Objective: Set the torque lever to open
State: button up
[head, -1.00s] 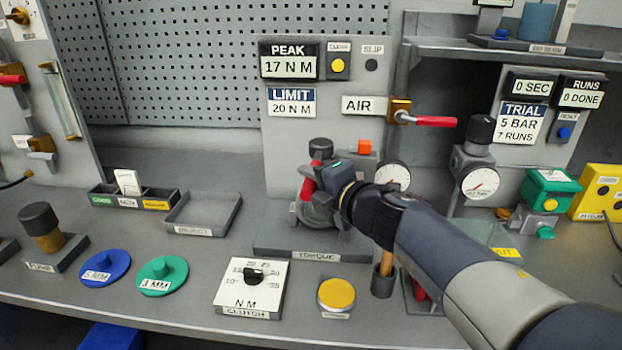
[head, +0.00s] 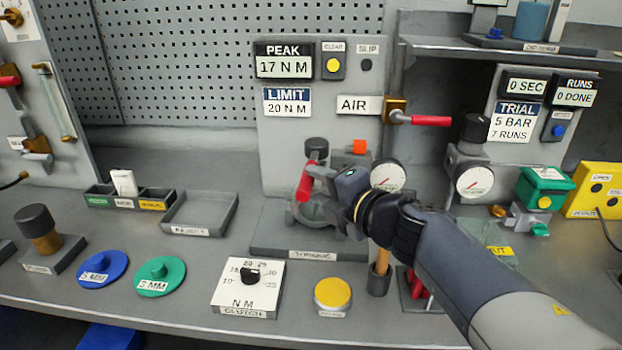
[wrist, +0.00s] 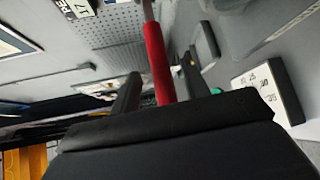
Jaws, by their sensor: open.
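The torque lever has a red handle (head: 304,184) on the grey unit above the TORQUE label (head: 312,254) in the head view. My gripper (head: 318,178) is at the handle, coming from the right, and partly covers the unit. In the wrist view the red handle (wrist: 158,62) runs between the two dark fingers (wrist: 158,90), with a gap visible on each side. The jaws are open. The handle's lower end is hidden behind the gripper body in the wrist view. The PEAK display (head: 284,61) reads 17 N M and the LIMIT plate (head: 287,102) reads 20 N M.
A second red-handled lever (head: 430,121) sticks out beside the AIR label (head: 359,105). Gauges (head: 387,176) stand close to my wrist. A clutch dial (head: 248,285) and a yellow button (head: 333,293) are in front. The bench left of the torque base is open near the tray (head: 200,214).

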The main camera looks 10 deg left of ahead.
aim_at(308, 180)
jog(key=p+v, duration=0.1)
jog(key=v, duration=0.5)
jog(key=shift+s+d, duration=0.3)
jog(key=b+x, duration=0.2)
jog(key=x, duration=0.8)
jog(key=shift+w+a, duration=0.25)
jog(key=shift+a, duration=0.15)
